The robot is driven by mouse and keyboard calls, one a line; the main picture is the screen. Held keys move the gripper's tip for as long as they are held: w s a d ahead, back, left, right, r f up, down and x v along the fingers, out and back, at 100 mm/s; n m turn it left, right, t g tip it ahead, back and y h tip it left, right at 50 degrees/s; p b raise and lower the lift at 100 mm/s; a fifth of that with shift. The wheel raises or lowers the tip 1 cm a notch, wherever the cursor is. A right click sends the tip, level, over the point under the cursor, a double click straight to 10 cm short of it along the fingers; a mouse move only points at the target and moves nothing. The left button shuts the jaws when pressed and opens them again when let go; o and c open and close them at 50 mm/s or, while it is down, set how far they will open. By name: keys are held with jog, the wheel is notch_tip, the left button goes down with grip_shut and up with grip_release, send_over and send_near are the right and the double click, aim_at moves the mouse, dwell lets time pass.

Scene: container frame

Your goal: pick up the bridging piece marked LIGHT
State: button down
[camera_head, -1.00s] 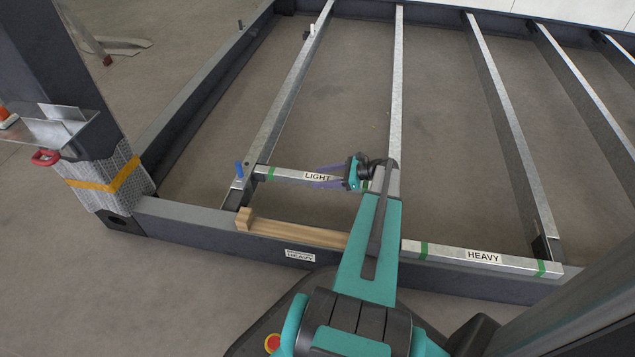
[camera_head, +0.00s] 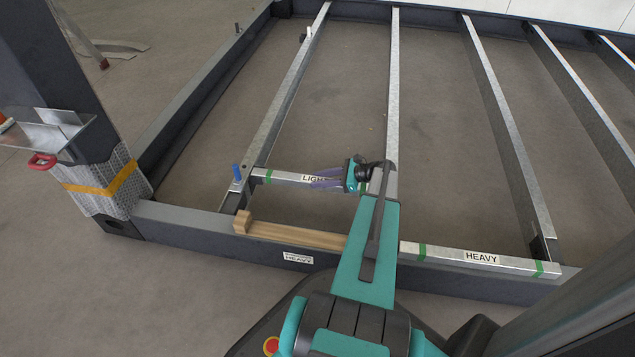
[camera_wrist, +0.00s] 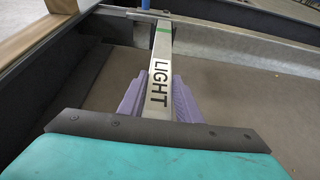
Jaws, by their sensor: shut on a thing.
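The bridging piece marked LIGHT (camera_head: 285,177) is a pale metal bar with a green band near its left end. It lies beside the left joist and runs right toward my gripper (camera_head: 328,180). In the wrist view, the LIGHT piece (camera_wrist: 163,50) runs away from me, and the purple fingers of my gripper (camera_wrist: 160,100) stand on both sides of it, shut on it. Part of the label is hidden by the fingers in the head view. The piece's right end is hidden behind my wrist.
A bar marked HEAVY (camera_head: 450,253) lies on the dark front beam (camera_head: 190,224), right of a wooden block (camera_head: 295,235). A blue pin (camera_head: 237,172) stands on the left joist (camera_head: 285,100). Metal joists cross the frame, with open floor between them.

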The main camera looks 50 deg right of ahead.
jog(key=shift+r, duration=0.15)
notch_tip(320, 180, up, 10)
jog(key=p, duration=0.4)
jog(key=shift+p, duration=0.35)
jog(key=shift+w, duration=0.1)
dwell(0.4)
